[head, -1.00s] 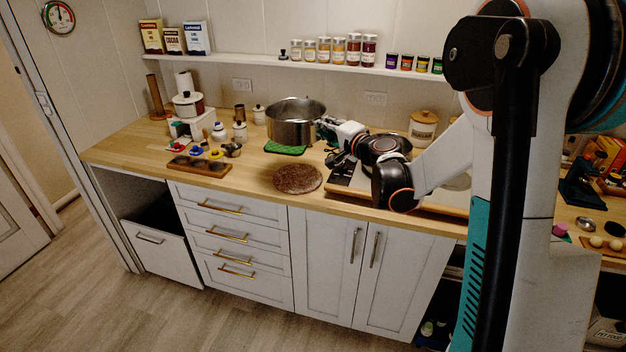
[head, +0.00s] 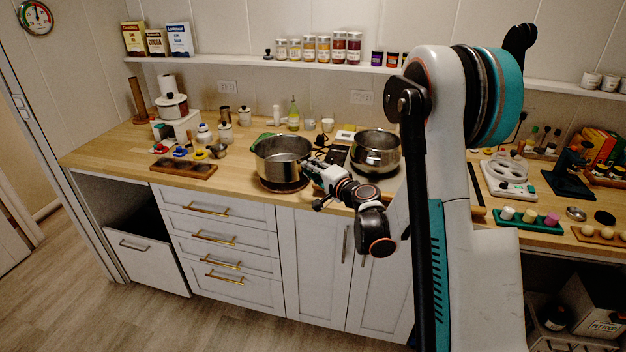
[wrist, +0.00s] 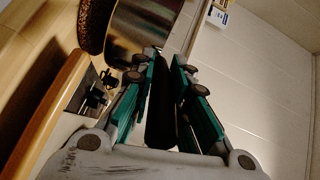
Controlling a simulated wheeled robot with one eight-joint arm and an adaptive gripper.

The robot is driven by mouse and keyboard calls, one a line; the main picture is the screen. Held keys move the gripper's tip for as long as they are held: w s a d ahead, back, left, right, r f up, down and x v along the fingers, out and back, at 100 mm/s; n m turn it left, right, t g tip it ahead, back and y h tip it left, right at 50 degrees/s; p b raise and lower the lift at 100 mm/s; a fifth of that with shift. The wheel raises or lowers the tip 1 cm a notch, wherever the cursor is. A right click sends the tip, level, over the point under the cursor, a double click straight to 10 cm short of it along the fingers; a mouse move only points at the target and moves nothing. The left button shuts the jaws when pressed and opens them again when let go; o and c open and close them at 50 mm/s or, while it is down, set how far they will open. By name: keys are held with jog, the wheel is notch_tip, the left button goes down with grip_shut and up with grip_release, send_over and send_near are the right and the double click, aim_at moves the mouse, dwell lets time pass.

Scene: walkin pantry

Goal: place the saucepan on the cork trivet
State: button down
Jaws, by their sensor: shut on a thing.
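The steel saucepan (head: 283,162) is upright over the dark brown cork trivet (head: 284,187), whose edge shows below the pan's base in the head view. In the wrist view the pan's wall (wrist: 140,32) is beside the speckled trivet (wrist: 95,22); I cannot tell whether a thin gap is left between them. My gripper (head: 314,172) is at the pan's right side.
A second steel pot (head: 376,152) stands to the right, behind my arm. A wooden tray (head: 183,168) and jars are on the left. A green bottle (head: 294,113) and cups stand behind.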

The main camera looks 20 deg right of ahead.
notch_tip(320, 180, down, 3)
jog(key=shift+f+b, duration=0.1)
jog(key=shift+b, duration=0.35)
jog(key=c, duration=1.5)
grip_release()
jog(key=shift+s, duration=0.1)
jog(key=shift+c, duration=0.2)
jog(key=v, duration=1.2)
jog(key=shift+b, duration=0.3)
